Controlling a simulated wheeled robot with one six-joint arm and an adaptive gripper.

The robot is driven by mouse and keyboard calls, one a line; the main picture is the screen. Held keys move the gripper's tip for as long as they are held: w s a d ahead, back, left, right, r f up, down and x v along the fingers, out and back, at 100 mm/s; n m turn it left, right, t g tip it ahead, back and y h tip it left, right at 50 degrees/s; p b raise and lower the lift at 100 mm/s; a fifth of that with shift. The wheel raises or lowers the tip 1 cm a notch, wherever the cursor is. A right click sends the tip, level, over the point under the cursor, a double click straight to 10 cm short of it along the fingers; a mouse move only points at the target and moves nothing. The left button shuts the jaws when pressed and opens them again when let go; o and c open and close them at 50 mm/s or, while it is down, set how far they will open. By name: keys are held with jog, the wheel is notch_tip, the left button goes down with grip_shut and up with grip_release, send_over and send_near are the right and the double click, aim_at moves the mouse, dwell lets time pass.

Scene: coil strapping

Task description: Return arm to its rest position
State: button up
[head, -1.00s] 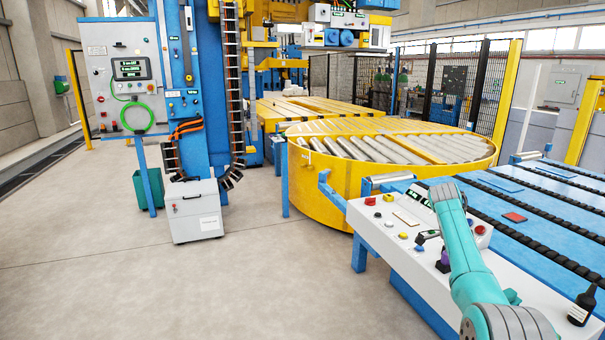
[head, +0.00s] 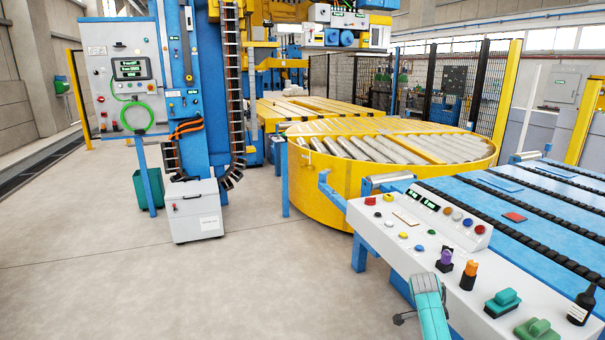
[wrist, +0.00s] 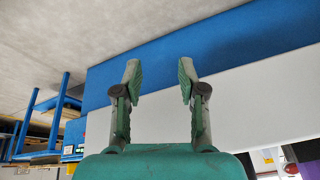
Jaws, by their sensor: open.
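My gripper (wrist: 160,78) is open and empty in the wrist view, its two fingers apart over the white panel top and a blue edge. In the head view, my teal arm shows low at the front edge of the white control panel (head: 388,252). A dark finger of my gripper juts out to the left of the arm there, over the floor side. The rest of my arm is cut off by the bottom of the picture.
The panel holds coloured buttons, a purple-topped knob (head: 446,258), an orange-topped knob (head: 468,274), teal blocks (head: 502,302) and a black bottle (head: 582,305). A yellow roller turntable (head: 335,185) stands behind. Open floor (head: 220,285) lies to the left.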

jog(key=s+a+f+n+t, duration=0.2)
jog(key=s+a+f+n, duration=0.15)
jog(key=s+f, duration=0.45)
jog(key=s+a+f+n+t, duration=0.2)
jog(key=s+a+f, duration=0.25)
jog(key=f, duration=0.55)
jog(key=s+a+f+n+t+y, duration=0.1)
jog(key=s+a+f+n+t, duration=0.15)
jog(key=s, duration=0.65)
jog(key=s+a+f+n+t+y, duration=0.15)
jog(key=s+a, duration=0.25)
jog(key=s, duration=0.6)
jog(key=s+a+r+n+t, duration=0.1)
jog(key=s+a+r+n, duration=0.2)
jog(key=s+r, duration=0.5)
jog(key=s+a+r+n+t, duration=0.2)
jog(key=s+r, duration=0.3)
jog(key=s, duration=0.8)
jog(key=s+a+r+n+t, duration=0.1)
jog(key=s+r, duration=0.4)
jog(key=r, duration=0.5)
jog(key=s+r+n+t+y, duration=0.1)
jog(key=s+r+n, duration=0.2)
jog(key=r, duration=0.7)
jog(key=shift+s+a+r+t, duration=0.35)
jog(key=shift+s+r+t, duration=0.05)
jog(key=shift+s, duration=0.7)
jog(key=shift+w+y, duration=0.1)
jog(key=shift+y, duration=0.15)
